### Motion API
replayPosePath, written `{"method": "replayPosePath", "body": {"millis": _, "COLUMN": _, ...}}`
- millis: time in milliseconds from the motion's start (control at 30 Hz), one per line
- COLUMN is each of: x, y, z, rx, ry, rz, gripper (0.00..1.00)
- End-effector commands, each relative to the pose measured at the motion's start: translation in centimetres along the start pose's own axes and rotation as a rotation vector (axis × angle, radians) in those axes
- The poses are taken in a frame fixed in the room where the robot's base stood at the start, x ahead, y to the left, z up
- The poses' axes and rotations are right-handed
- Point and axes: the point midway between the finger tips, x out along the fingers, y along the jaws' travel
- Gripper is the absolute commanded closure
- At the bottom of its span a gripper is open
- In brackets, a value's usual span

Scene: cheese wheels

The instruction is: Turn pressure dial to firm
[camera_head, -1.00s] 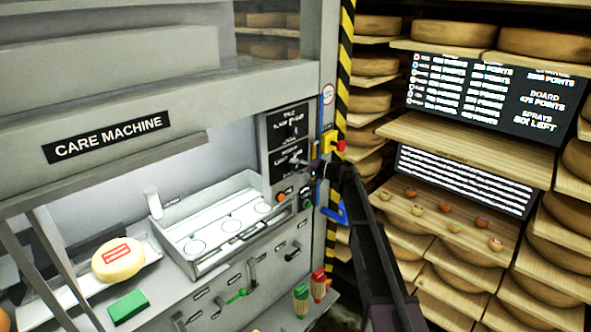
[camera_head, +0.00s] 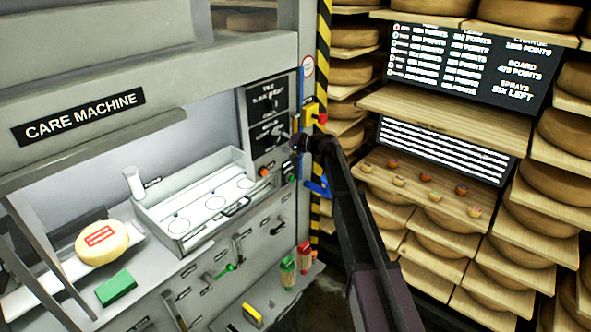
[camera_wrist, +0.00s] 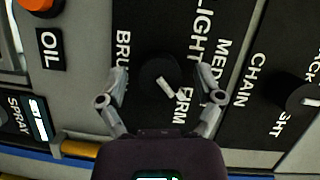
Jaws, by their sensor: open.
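The pressure dial (camera_wrist: 158,82) is a dark round knob with a white pointer on a black panel in the wrist view. Words around it read LIGHT, MEDIUM and FIRM, with part of BRUSH to its left. The pointer is angled down and right, toward the FIRM label (camera_wrist: 183,105). My gripper (camera_wrist: 163,92) is open, with one finger on each side of the dial. I cannot tell whether the fingers touch it. In the head view my gripper (camera_head: 299,144) is at the black control panel (camera_head: 266,105) and partly hides the dial area.
A second dial (camera_wrist: 303,100), labelled CHAIN, is at the right in the wrist view. An orange button (camera_wrist: 38,4) marked OIL is at upper left. In the head view, a red-topped yellow stop box (camera_head: 314,113) and blue handle (camera_head: 318,187) are close to my gripper.

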Motion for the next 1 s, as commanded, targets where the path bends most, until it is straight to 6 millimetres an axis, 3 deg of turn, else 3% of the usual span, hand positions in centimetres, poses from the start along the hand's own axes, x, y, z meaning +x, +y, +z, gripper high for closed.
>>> {"method": "replayPosePath", "body": {"millis": 367, "x": 0.0, "y": -0.31, "z": 0.01, "rx": -0.152, "ry": 0.0, "rz": 0.062, "gripper": 0.15}}
{"method": "replayPosePath", "body": {"millis": 1000, "x": -0.01, "y": -0.31, "z": 0.14, "rx": -0.665, "ry": 0.0, "rz": 0.275, "gripper": 0.15}}
